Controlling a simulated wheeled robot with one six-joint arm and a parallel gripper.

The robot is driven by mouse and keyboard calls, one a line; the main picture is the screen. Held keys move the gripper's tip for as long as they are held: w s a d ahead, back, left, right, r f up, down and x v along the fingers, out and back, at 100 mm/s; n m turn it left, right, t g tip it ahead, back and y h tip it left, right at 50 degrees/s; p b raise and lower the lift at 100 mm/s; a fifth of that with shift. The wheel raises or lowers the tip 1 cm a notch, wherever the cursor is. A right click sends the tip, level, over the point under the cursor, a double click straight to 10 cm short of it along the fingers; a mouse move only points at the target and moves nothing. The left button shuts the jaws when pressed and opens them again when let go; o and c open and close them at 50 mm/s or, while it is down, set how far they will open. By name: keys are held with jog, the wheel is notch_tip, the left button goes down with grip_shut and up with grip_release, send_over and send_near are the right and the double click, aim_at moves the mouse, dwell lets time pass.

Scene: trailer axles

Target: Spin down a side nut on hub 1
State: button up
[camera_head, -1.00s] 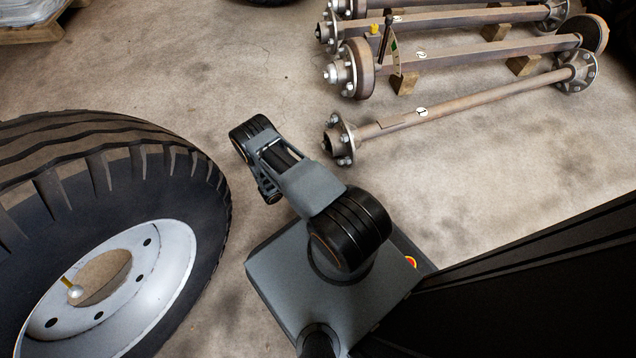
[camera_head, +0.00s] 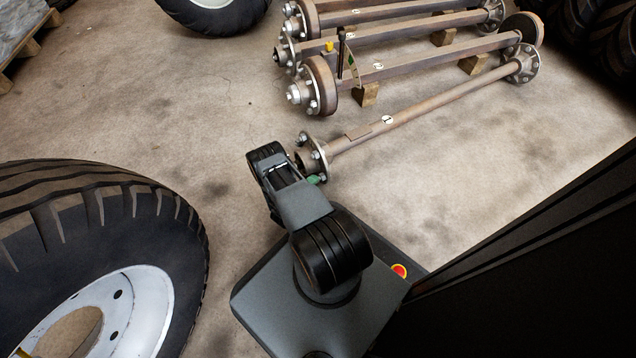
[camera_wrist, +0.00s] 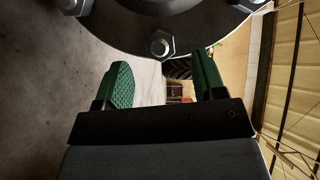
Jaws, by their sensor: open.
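Hub 1 (camera_head: 311,157) is the near-left end of the axle marked 1 (camera_head: 388,119), lying in front of the other axles. In the wrist view the hub's dark flange (camera_wrist: 195,14) fills the top, with a hex nut (camera_wrist: 160,44) at its lower edge. Another nut (camera_wrist: 72,5) shows at the upper left and part of one at the upper right. My gripper (camera_wrist: 162,82) is open, its two green fingers spread below the flange. The lower nut appears between and beyond the fingertips, with nothing held. In the head view a green finger shows beside the hub, mostly hidden by my arm.
Several axles (camera_head: 430,62) lie behind on wooden blocks (camera_head: 366,94). A large tyre with a white rim (camera_head: 137,300) lies at the left. Another wheel (camera_head: 213,12) is at the back. Bare concrete lies between the tyre and the axles.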

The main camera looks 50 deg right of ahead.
jog(key=shift+w+d+b, duration=0.1)
jog(key=shift+d+b, duration=0.2)
jog(key=shift+d, duration=1.3)
jog(key=shift+c, duration=0.5)
grip_shut()
jog(key=shift+f, duration=0.1)
jog(key=shift+o, duration=0.4)
grip_release()
jog(key=shift+m, duration=0.4)
jog(key=a+p, duration=0.3)
jog(key=a, duration=1.1)
jog(key=shift+s+r, duration=0.2)
jog(key=shift+s, duration=0.05)
